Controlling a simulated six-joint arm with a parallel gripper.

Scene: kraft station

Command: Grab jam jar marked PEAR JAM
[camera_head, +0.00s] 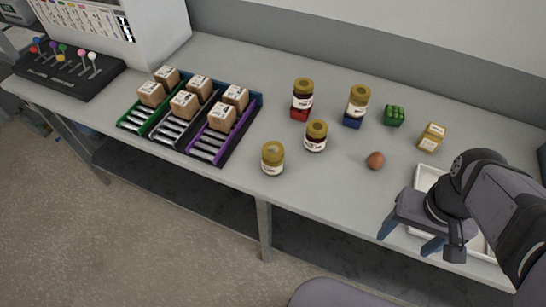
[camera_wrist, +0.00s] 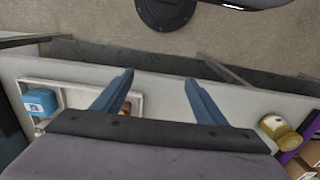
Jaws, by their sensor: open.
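Several jam jars with gold lids stand on the table; their labels are too small to read, so I cannot tell which is PEAR JAM. One dark jar (camera_head: 302,98) stands on a red block, and a paler jar (camera_head: 357,101) stands on a blue block. A dark jar (camera_head: 315,136) and a pale yellow jar (camera_head: 272,158) stand directly on the table. My gripper (camera_head: 408,239) is open and empty at the front edge, right of the jars. Its fingers (camera_wrist: 158,80) are spread in the wrist view, with a gold-lidded jar (camera_wrist: 274,127) at the right.
A white tray (camera_head: 421,178) lies partly under my arm. A rack (camera_head: 221,160) with cardboard boxes stands left. The table between rack and egg is partly clear.

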